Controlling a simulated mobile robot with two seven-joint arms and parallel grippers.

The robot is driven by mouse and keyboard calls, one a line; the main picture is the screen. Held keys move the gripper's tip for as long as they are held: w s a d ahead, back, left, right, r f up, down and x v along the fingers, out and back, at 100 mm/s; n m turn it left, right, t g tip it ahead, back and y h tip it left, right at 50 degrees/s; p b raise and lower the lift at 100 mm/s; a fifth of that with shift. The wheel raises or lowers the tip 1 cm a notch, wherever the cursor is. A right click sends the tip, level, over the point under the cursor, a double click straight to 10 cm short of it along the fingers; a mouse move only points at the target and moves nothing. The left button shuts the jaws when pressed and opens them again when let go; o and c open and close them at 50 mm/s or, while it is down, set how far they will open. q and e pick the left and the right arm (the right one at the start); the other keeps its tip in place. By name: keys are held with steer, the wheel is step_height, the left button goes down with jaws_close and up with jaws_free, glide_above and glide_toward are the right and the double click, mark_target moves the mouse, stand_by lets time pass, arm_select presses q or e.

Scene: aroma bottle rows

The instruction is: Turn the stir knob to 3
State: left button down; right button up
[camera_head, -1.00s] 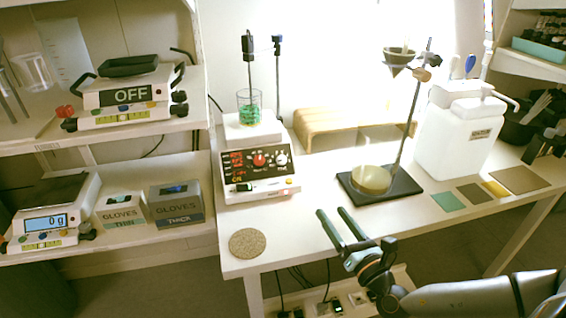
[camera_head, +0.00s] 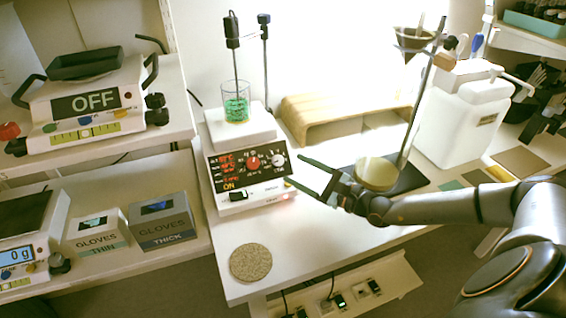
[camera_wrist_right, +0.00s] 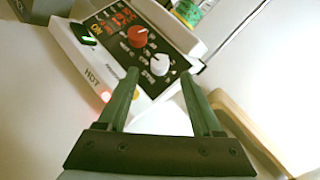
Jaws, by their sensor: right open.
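The hotplate stirrer (camera_head: 247,172) stands on the white table with its control panel facing the front. The white stir knob (camera_head: 278,160) is at the right of the panel, beside the red knob (camera_head: 253,163). The right wrist view shows the white stir knob (camera_wrist_right: 160,64) and the red knob (camera_wrist_right: 138,36) too. My right gripper (camera_head: 294,168) is open and empty, its fingertips close in front of the panel's right side. In the right wrist view, the stir knob appears just beyond the gap between the fingers (camera_wrist_right: 159,75). The knob's exact setting is too small to read. My left gripper is out of view.
A beaker of green contents (camera_head: 236,107) sits on the stirrer's plate, with a probe above it. A round cork mat (camera_head: 250,262) lies in front. A wooden stand (camera_head: 335,115) is behind, and a ring stand with a funnel (camera_head: 413,40) is to the right.

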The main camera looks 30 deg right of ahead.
mark_target(280, 161)
steer(key=x, duration=0.5)
steer(key=shift+w+a, duration=0.1)
steer(key=shift+w, duration=0.05)
jaws_close()
stand_by(0.4)
